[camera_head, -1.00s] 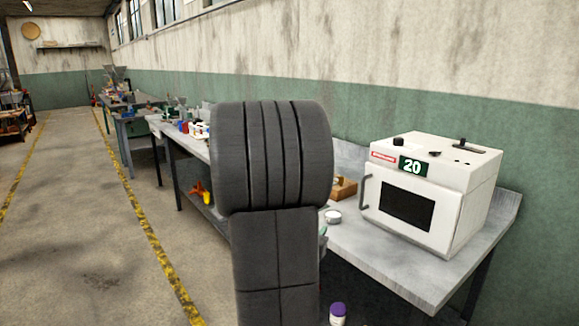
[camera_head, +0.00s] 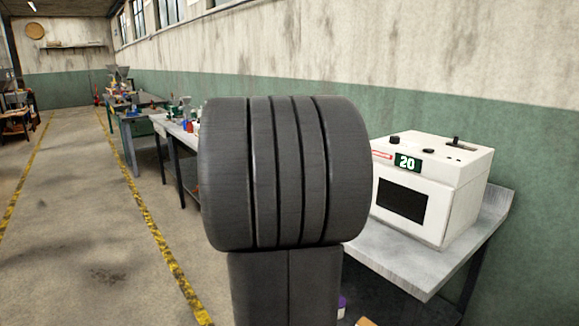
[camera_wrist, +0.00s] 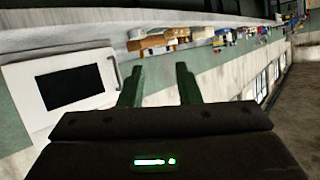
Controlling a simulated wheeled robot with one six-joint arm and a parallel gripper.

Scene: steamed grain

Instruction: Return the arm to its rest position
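My gripper (camera_wrist: 159,84) shows in the wrist view with its two green fingers apart and nothing between them. It is clear of any surface there, and the workbench and wall appear beyond it, upside down. In the head view my folded dark grey arm (camera_head: 284,172) fills the middle and hides part of the benches. My gripper itself is hidden in that view.
A white oven (camera_head: 430,188) marked 20 stands on a grey metal bench (camera_head: 410,262) at the right; the oven also shows in the wrist view (camera_wrist: 72,88). A bench (camera_head: 172,130) with small items runs along the wall. Open floor (camera_head: 110,225) lies left.

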